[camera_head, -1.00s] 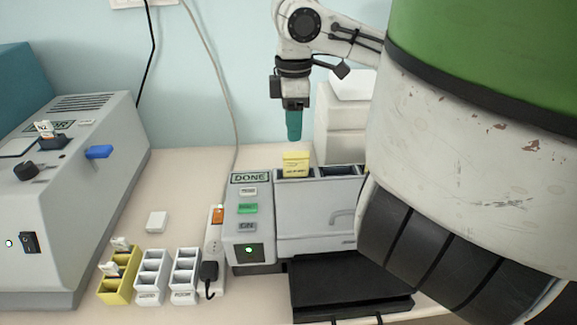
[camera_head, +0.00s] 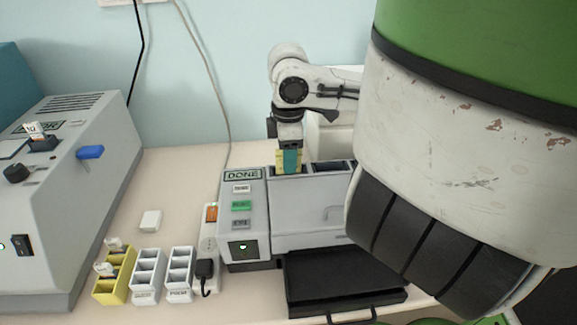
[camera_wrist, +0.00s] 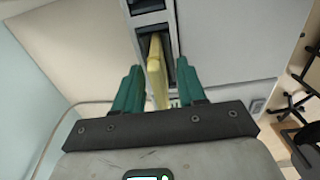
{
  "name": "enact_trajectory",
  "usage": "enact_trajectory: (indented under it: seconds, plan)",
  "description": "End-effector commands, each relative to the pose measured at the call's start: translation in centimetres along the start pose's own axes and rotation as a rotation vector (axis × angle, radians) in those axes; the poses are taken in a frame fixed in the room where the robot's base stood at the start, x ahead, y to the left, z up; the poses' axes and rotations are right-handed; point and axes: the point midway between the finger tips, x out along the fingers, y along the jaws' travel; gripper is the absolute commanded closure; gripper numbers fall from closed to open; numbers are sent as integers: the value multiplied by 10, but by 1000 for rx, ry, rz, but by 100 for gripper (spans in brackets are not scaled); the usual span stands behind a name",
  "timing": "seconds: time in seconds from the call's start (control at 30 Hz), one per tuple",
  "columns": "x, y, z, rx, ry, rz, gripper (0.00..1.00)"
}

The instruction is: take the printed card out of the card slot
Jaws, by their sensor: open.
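The printed card is the yellow piece (camera_head: 279,161) standing upright in the slot at the top of the grey machine (camera_head: 310,205) labelled DONE. In the wrist view the card (camera_wrist: 158,72) shows edge-on, rising from the dark slot. My gripper (camera_head: 291,160) is down at the card, and one green finger covers part of it. In the wrist view my gripper (camera_wrist: 159,85) is open, with one green finger on each side of the card and a visible gap to each. The card's lower end is hidden in the slot.
A second dark slot (camera_head: 328,167) lies right of the card. A black tray (camera_head: 345,278) is in front of the machine. Small yellow (camera_head: 116,284) and white racks (camera_head: 148,275) stand left of it, near a power strip (camera_head: 209,240). A larger grey machine (camera_head: 75,190) stands at the far left.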

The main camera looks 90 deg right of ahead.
Motion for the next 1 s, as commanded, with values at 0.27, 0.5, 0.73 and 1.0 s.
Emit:
enact_trajectory:
  seconds: [0.27, 0.5, 0.73, 1.0]
  plan:
    - [0, 0, 0, 1, 0, 0, 77]
    - [0, 0, 0, 1, 0, 0, 100]
    - [-1, 0, 0, 1, 0, 0, 100]
    - [-5, 0, 0, 1, 0, 1, 100]
